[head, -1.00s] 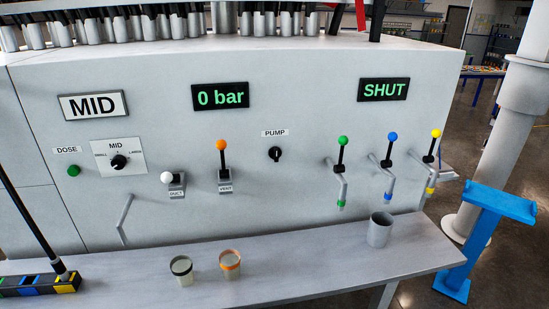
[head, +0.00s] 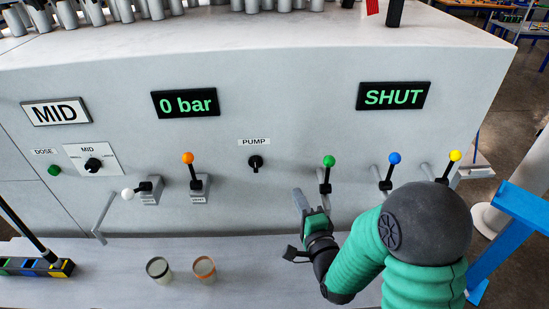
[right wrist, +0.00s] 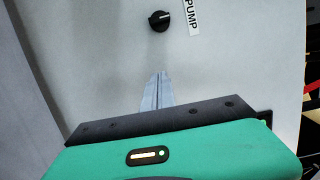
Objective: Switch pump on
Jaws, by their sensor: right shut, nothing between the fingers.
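The pump switch (head: 256,162) is a small black rotary knob on the white panel, under a label reading PUMP (head: 254,142). In the right wrist view the knob (right wrist: 159,21) is near the top, with a white pointer mark, beside the PUMP label (right wrist: 191,14). My right gripper (head: 299,198) is in front of the panel, below and to the right of the knob, and apart from it. In the right wrist view its grey fingers (right wrist: 158,88) are shut together, empty, and point toward the knob. My left gripper is not in view.
The displays read 0 bar (head: 185,103) and SHUT (head: 393,96). A green-knobbed lever (head: 329,161) stands just right of my right gripper. Orange (head: 188,158) and white (head: 128,194) levers are to the left. Two cups (head: 204,268) (head: 159,269) stand on the bench (head: 110,285).

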